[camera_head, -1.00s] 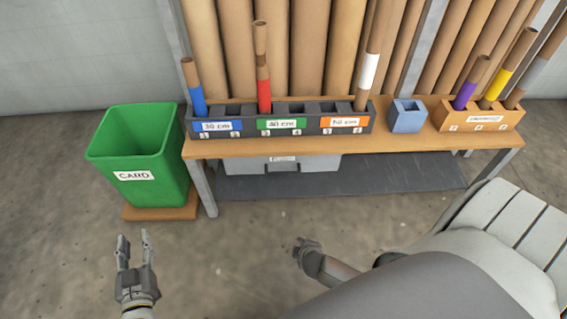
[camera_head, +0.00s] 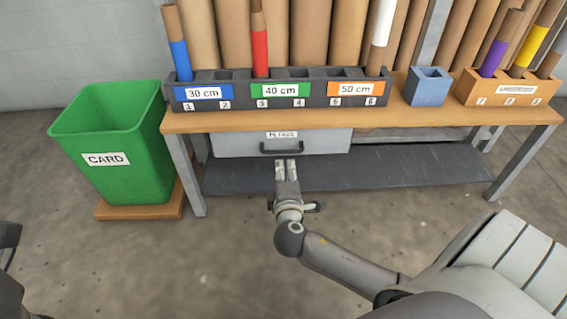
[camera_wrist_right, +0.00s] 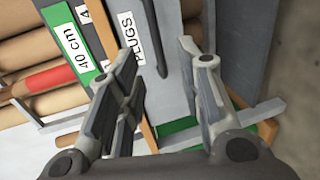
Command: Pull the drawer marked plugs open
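The grey drawer (camera_head: 230,145) hangs under the wooden bench top, its front showing no visible gap, so it looks shut. Its white label (camera_head: 282,134) is partly legible in the head view and reads PLUGS in the right wrist view (camera_wrist_right: 123,35). The dark bar handle (camera_head: 282,151) is on the drawer front. My right gripper (camera_head: 287,164) is just below and in front of the handle in the head view. In the right wrist view its fingers are spread and empty, with the handle (camera_wrist_right: 158,50) beyond and between the fingertips. My left gripper is out of view.
On the bench top (camera_head: 390,115) stand a dark rack (camera_head: 300,90) with coloured tubes, a blue box (camera_head: 428,87) and an orange rack (camera_head: 508,88). A green CARD bin (camera_head: 120,150) is at left. A dark lower shelf (camera_head: 380,172) lies below the drawer.

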